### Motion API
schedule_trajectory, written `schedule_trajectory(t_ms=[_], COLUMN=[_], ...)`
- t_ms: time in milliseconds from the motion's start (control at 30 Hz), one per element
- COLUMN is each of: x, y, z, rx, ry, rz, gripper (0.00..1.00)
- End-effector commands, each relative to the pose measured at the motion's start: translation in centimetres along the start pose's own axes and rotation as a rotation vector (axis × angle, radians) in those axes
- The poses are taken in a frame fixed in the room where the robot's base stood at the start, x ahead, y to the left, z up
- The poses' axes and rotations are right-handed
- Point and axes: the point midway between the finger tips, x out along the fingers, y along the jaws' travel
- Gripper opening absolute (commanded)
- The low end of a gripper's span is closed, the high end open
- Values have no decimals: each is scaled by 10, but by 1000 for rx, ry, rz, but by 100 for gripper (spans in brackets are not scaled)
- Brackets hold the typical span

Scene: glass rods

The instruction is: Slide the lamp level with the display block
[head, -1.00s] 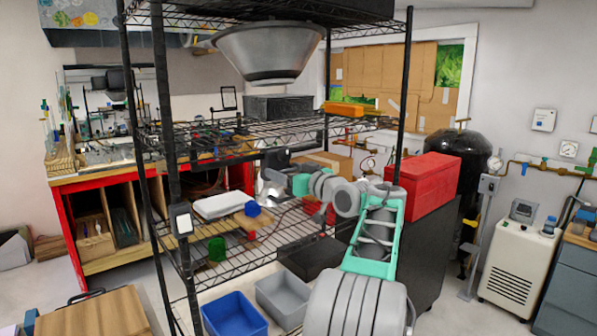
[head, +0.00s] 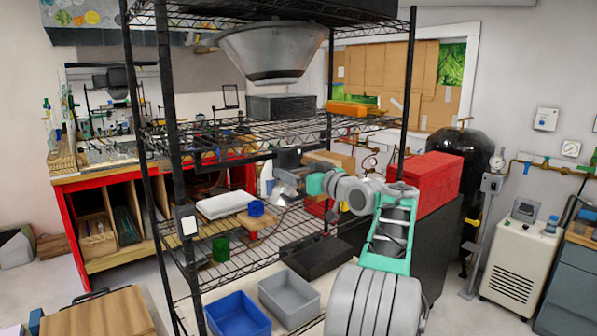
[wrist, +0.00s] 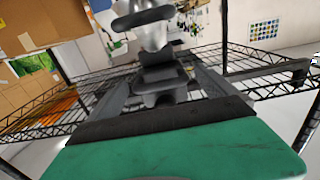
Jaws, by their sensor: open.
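My gripper (head: 285,182) is open under the upper wire shelf, at the end of my green-and-grey arm. In the wrist view its fingers (wrist: 168,92) lie on either side of a dark grey piece with a shiny silver part (wrist: 155,35), apparently the lamp; contact is unclear. In the head view the lamp seems to be the grey block (head: 289,157) at the right end of a dark rail (head: 222,160), largely hidden by my gripper. A small blue block (head: 256,208), possibly the display block, stands on the lower shelf, left of and below my gripper.
A white box (head: 224,204) and a green cup (head: 220,249) stand on the lower wire shelf. Blue (head: 237,315) and grey (head: 289,298) bins sit below. A red box (head: 432,186) is right of my arm. Black rack posts (head: 163,60) stand close by.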

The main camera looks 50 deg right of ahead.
Motion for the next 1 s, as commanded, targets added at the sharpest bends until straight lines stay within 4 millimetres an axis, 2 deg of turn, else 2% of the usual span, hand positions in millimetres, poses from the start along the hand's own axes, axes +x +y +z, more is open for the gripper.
schedule_trajectory(t_ms=[167,233,500,600,1000], x=[-2,-9,-62,-74,-78], y=[0,1,2,1,0], z=[0,2,3,2,0], rx=[-1,-1,-2,-2,0], ry=[0,0,1,0,0], rz=[1,3,4,2,-1], gripper=[96,96,96,96,96])
